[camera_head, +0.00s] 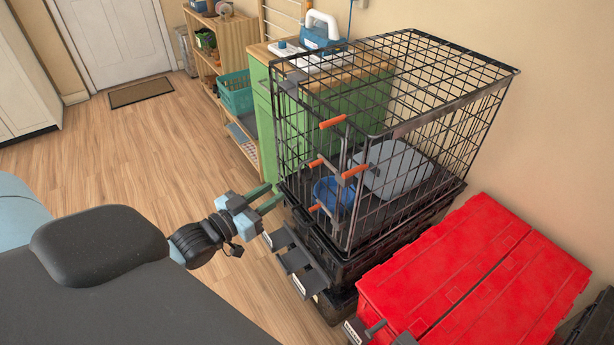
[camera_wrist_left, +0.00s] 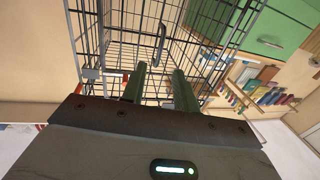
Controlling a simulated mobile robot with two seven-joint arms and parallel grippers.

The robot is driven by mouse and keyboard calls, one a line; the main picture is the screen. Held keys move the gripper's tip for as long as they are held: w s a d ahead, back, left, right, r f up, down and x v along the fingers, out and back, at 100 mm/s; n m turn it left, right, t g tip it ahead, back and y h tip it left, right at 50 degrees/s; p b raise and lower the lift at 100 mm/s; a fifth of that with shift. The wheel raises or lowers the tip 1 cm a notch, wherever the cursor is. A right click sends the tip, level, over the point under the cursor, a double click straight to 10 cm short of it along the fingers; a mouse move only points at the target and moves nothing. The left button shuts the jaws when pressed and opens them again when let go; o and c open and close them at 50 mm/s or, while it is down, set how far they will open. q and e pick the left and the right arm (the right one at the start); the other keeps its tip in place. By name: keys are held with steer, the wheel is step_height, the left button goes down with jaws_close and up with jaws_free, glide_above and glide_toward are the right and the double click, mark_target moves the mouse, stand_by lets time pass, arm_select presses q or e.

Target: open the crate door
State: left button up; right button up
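The black wire crate (camera_head: 440,92) stands on stacked dark totes, with a blue bowl (camera_head: 333,192) and a grey pad (camera_head: 395,168) inside. Its door (camera_head: 300,140) is on the side facing my left arm and looks shut, flush with the frame. Orange-handled latches (camera_head: 354,171) sit along the door's right side. My left gripper (camera_head: 267,197) is open and empty, low beside the door's left part, apart from it as far as I can tell. In the left wrist view its two green fingers (camera_wrist_left: 159,85) point at the crate wires (camera_wrist_left: 115,45). My right gripper is not in view.
A red tote (camera_head: 475,275) stands at the lower right, close to the crate. Black totes (camera_head: 345,270) with grey latches lie under the crate. A green cabinet (camera_head: 265,130) and a shelf with a teal basket (camera_head: 236,95) stand behind. The wooden floor (camera_head: 160,150) at left is clear.

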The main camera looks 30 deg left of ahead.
mark_target(299, 169)
arm_select(q)
steer(key=w+d, duration=0.1)
steer(key=w, duration=0.6)
steer(key=shift+w+d, duration=0.25)
steer(key=shift+c, duration=0.4)
jaws_close()
